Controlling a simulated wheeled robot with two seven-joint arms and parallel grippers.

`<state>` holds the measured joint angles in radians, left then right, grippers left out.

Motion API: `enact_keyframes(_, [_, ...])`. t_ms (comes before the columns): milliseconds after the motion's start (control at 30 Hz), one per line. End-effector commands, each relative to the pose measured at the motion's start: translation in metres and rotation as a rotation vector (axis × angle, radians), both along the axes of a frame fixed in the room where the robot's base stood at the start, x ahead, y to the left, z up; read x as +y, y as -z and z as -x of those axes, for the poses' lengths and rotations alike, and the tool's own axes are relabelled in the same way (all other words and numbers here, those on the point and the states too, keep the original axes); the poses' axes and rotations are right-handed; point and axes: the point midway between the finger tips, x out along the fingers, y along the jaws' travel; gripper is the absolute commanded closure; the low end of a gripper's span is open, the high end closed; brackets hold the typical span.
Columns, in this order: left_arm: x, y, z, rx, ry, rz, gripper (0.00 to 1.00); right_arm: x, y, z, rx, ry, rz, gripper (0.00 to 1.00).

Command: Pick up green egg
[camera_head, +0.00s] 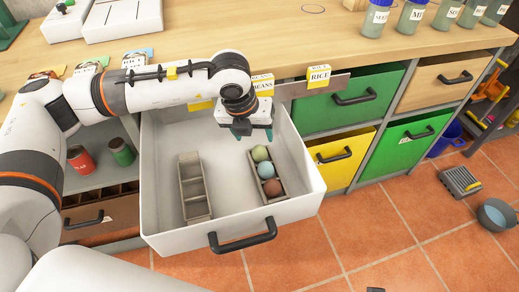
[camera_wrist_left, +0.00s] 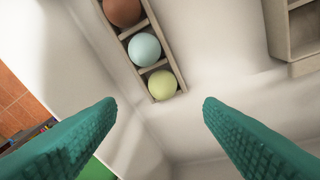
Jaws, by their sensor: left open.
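The green egg (camera_head: 260,153) is pale yellow-green and sits in the far compartment of a narrow holder (camera_head: 283,180) inside the open white drawer (camera_head: 222,145). It also shows in the left wrist view (camera_wrist_left: 162,85), at the holder's end. A pale blue egg (camera_head: 266,170) and a brown egg (camera_head: 273,188) fill the other compartments. My left gripper (camera_head: 253,134) is open and empty, above the drawer just behind the green egg. In the left wrist view its teal fingers (camera_wrist_left: 158,103) are wide apart, with the green egg between and beyond them. My right gripper is not in view.
A second, empty holder (camera_head: 194,187) stands on the drawer's left side. The drawer walls and black handle (camera_head: 242,236) surround the space. The wooden counter (camera_head: 290,35) lies behind, with several jars at right. A RICE sign (camera_head: 319,76) stands at its edge.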

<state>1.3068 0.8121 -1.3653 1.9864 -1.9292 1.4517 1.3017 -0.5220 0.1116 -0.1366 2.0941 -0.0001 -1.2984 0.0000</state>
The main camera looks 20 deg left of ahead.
Motion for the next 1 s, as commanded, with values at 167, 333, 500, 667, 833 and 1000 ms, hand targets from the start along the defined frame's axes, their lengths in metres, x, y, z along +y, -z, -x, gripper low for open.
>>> enact_keyframes(167, [-0.003, 0.023, -0.006, 0.0, 0.0, 0.0, 0.38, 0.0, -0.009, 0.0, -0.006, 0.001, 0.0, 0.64])
enact_keyframes(333, [-0.003, 0.035, -0.009, -0.001, 0.001, 0.0, 0.38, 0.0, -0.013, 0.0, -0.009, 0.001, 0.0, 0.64])
enact_keyframes(500, [-0.002, 0.06, -0.016, 0.0, 0.001, -0.001, 0.38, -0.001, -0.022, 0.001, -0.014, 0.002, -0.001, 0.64])
enact_keyframes(667, [-0.004, 0.075, -0.021, -0.001, 0.002, -0.001, 0.38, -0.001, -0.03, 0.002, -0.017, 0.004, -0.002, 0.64])
enact_keyframes(833, [-0.004, 0.077, -0.021, -0.001, 0.002, -0.001, 0.38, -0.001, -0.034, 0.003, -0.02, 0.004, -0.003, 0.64])
enact_keyframes(1000, [-0.004, 0.077, -0.021, -0.001, 0.001, 0.001, 0.51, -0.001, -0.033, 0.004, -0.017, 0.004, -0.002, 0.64])
